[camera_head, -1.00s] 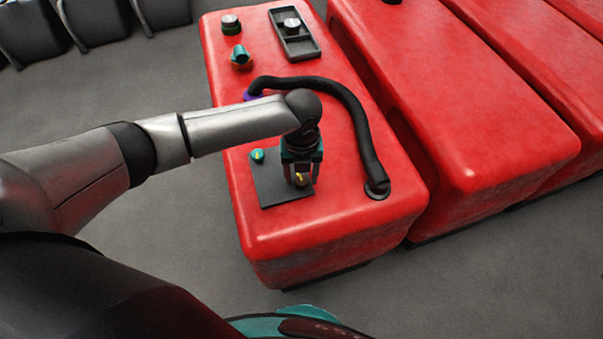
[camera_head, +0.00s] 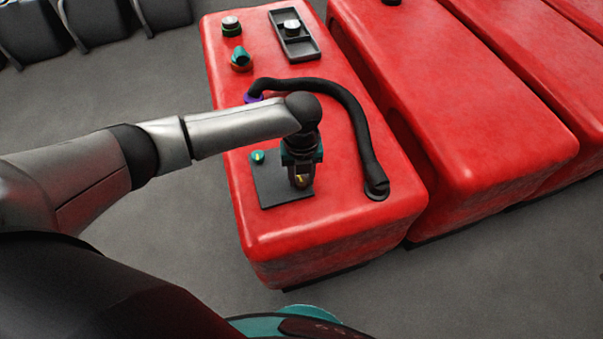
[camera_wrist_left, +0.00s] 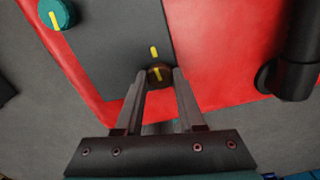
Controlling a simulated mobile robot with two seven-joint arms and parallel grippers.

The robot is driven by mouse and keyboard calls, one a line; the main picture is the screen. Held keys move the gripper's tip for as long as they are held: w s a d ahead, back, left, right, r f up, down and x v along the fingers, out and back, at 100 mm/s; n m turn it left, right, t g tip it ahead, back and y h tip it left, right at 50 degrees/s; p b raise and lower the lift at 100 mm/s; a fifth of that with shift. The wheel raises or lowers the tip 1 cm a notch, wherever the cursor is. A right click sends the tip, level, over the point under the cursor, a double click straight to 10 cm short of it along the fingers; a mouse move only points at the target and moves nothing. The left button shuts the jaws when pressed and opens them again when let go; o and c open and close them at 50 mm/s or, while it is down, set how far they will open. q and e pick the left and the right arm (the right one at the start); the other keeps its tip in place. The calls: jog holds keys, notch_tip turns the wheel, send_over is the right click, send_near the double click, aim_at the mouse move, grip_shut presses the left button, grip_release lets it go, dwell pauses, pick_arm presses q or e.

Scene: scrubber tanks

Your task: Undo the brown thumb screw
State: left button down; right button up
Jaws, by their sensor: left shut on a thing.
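The brown thumb screw (camera_wrist_left: 158,71) sits on a dark grey plate (camera_head: 268,186) on the near part of a red tank (camera_head: 330,215). A yellow mark shows on the screw, and another yellow mark lies on the plate just beyond it. My left gripper (camera_head: 301,180) points down over the screw and is shut on it. In the left wrist view its two fingers (camera_wrist_left: 160,76) flank the screw. In the head view the fingers partly hide the screw. My right gripper is in no view.
A black hose (camera_head: 350,110) arches close to the gripper. An orange-and-teal part (camera_head: 241,59), a black knob (camera_head: 231,26) and a dark tray (camera_head: 275,15) are farther back.

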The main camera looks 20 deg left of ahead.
pick_arm(q)
jog(key=n+p, duration=0.3)
jog(key=shift+r, duration=0.2)
jog(key=n+p, duration=0.3)
jog(key=shift+s+n, duration=0.1)
jog(key=shift+n, duration=0.2)
jog(key=n+p, duration=0.2)
jog(key=n, duration=0.1)
jog(key=shift+f+n, duration=0.1)
jog(key=shift+n, duration=0.2)
jog(key=n+p, duration=0.2)
jog(key=n, duration=0.2)
jog(key=shift+s+n, duration=0.1)
jog(key=shift+n, duration=0.2)
jog(key=n+p, duration=0.2)
jog(key=n, duration=0.2)
jog(key=shift+s+f+n, duration=0.1)
jog(key=shift+n, duration=0.2)
jog(key=n+p, duration=0.1)
jog(key=n, duration=0.3)
jog(key=shift+p, duration=0.3)
jog(key=n+p, duration=0.1)
jog(key=n, duration=0.3)
jog(key=shift+s+f+n, duration=0.1)
jog(key=shift+n, duration=0.3)
jog(key=n, duration=0.4)
jog(key=shift+f+n, duration=0.1)
jog(key=shift+n, duration=0.2)
